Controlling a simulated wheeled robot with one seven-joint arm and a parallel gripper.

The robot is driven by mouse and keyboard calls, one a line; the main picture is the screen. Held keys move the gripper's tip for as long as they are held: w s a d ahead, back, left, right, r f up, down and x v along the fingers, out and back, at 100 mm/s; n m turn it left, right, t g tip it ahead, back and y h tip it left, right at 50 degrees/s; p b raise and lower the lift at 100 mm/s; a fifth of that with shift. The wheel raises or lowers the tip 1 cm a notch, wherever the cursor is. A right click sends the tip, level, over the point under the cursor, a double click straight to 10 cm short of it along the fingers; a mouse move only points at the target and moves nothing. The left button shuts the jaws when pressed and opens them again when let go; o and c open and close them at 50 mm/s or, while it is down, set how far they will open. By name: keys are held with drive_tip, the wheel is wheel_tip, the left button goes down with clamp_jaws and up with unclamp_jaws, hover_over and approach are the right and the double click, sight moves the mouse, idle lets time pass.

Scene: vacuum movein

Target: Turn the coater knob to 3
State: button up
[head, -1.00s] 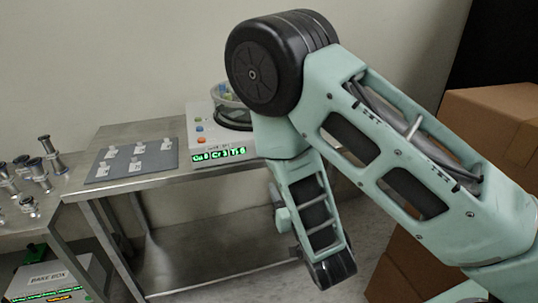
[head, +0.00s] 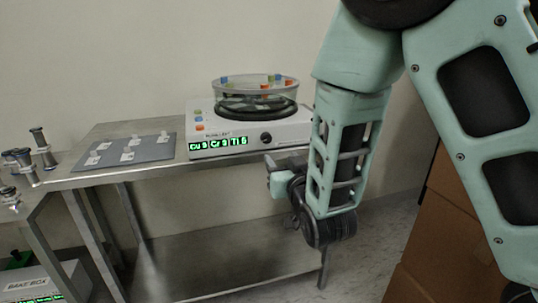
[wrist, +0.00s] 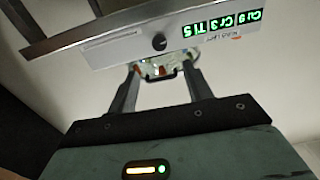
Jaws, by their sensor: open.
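The coater (head: 290,130) is a white box on the steel table with a clear round chamber on top. Its black round knob (head: 266,138) is on the front face, right of a green lit display (head: 218,144) reading Cu, Cr and Ti with digits. The knob also shows in the wrist view (wrist: 159,42), where the picture is upside down; its setting cannot be read. My gripper (wrist: 160,74) is open and empty, its fingers pointing toward the coater front and apart from the knob. In the head view my gripper (head: 276,178) is below and in front of the knob.
A grey mat (head: 128,152) with several small pale pieces lies on the table, left of the coater. Metal fittings (head: 40,148) stand on a bench at far left, above a bake box (head: 38,283). Brown cartons (head: 430,240) are at right.

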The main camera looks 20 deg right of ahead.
sight(267, 139)
drive_tip(key=shift+f+b, duration=0.25)
drive_tip(key=shift+b, duration=0.3)
drive_tip(key=w, duration=1.1)
drive_tip(key=shift+w+d+r, duration=0.1)
drive_tip(key=shift+w+r, duration=0.15)
drive_tip(key=shift+w, duration=0.15)
drive_tip(key=c, duration=1)
